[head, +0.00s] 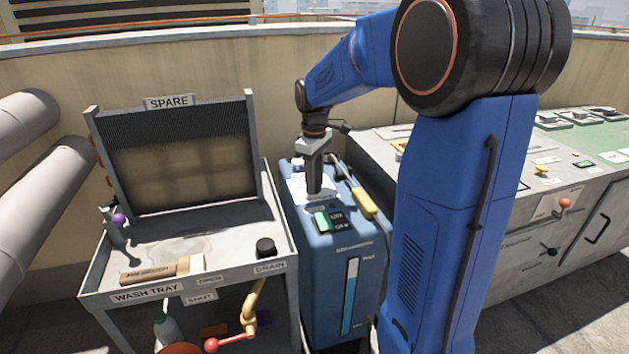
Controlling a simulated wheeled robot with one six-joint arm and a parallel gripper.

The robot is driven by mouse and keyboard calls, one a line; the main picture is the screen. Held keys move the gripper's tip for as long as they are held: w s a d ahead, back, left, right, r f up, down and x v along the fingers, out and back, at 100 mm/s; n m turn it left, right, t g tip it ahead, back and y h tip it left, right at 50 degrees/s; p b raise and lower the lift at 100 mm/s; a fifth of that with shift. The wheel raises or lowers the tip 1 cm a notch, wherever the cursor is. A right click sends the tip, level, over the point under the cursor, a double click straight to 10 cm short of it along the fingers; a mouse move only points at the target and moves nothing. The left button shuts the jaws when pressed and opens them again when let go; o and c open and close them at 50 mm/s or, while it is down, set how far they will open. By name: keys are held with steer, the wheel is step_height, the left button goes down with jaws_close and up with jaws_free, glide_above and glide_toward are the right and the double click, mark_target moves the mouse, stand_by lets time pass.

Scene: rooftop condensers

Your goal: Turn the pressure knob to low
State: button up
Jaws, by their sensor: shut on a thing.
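A blue pressure washer unit (335,260) stands in the middle, with a white label plate (297,188) on its top. My gripper (314,190) points down at this plate and is shut on what appears to be the pressure knob. The fingers hide the knob, so its pointer and setting cannot be read. A green switch (322,219) sits on a dark panel in front of my gripper. A vertical light-blue gauge strip (350,295) runs down the front face.
A yellow-handled spray wand (364,203) with a dark hose lies along the unit's right side. To the left is a wash-tray cart (205,279) with a spare coil panel (180,160), a brush (160,271) and a black drain knob (265,247). A grey cabinet (535,215) stands at right.

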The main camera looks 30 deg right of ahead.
steer(key=o, duration=1)
steer(key=shift+o, duration=0.2)
step_height(320, 180, up, 17)
steer(key=shift+r, duration=0.2)
steer(key=s+a+f+m+t, duration=0.1)
steer(key=s+a+f+m, duration=0.1)
steer(key=s+f, duration=0.3)
steer(key=s+a+f+m+t, duration=0.2)
steer(key=s+a+f, duration=0.2)
steer(key=s, duration=1)
steer(key=s+a+f+m+t, duration=0.1)
steer(key=s+a+f+m, duration=0.1)
steer(key=s+f, duration=0.4)
steer(key=s+a, duration=0.1)
steer(key=s, duration=0.3)
steer(key=shift+s+f+m+t, duration=0.2)
steer(key=shift+f+m+t, duration=0.2)
